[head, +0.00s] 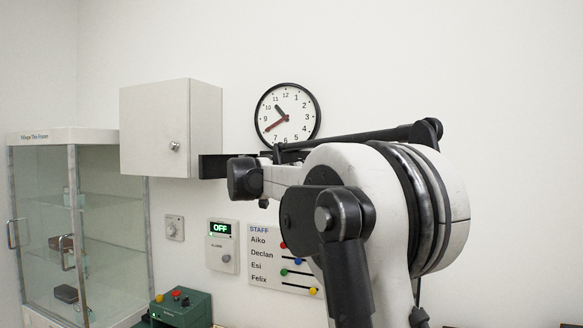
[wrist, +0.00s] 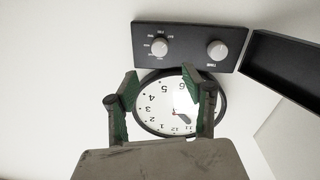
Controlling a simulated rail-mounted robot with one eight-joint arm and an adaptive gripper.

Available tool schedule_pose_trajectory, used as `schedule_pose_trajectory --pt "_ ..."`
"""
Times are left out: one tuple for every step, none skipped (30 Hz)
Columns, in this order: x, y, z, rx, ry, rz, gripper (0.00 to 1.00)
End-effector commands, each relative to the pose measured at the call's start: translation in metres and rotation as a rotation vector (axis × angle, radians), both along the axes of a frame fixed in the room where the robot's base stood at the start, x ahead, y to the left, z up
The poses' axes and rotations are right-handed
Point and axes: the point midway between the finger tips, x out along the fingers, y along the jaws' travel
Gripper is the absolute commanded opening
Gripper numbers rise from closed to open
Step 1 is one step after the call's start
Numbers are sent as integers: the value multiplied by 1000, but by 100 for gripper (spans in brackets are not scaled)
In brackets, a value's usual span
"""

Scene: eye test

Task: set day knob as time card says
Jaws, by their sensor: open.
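In the wrist view, a black panel (wrist: 190,62) carries two round grey knobs. The left knob (wrist: 159,47) has small white labels around it, too small to read; it may be the day knob. The right knob (wrist: 217,50) has one label beside it, perhaps "TIME". My gripper (wrist: 161,77) is open and empty, its green-padded fingers apart in front of the wall clock, on the clock side of the panel. No time card can be made out in either view. The head view does not show the panel's face or my fingers clearly.
The wall clock (head: 288,114) hangs right of a white cabinet (head: 157,130). Below are an "OFF" alarm unit (head: 222,246), a small wall dial (head: 174,228) and a STAFF board (head: 262,280). A glass case (head: 102,200) stands left. A dark tray-like box (wrist: 283,68) adjoins the panel.

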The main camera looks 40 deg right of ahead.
Motion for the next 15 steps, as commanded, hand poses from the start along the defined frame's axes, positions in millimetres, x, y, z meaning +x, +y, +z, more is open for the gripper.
schedule_pose_trajectory --pt "4 -9 1 1 0 -2 45" --pt "7 -15 1 0 0 -3 45" --pt "10 -22 1 0 0 -3 45" --pt "12 -27 1 1 0 -2 45" --pt "15 -32 1 1 0 -2 45" --pt "18 -38 1 1 0 -2 45" --pt "21 -43 1 1 0 -2 45" --pt "23 -49 1 0 0 -3 45" --pt "26 -55 1 1 0 -2 45" --pt "29 -59 1 1 0 -1 45" --pt "32 -64 1 1 0 -1 45" --pt "34 -69 1 1 0 -2 45" --pt "36 -74 1 1 0 -2 45" --pt "38 -78 1 1 1 -2 45" --pt "40 -82 1 1 0 -1 45"
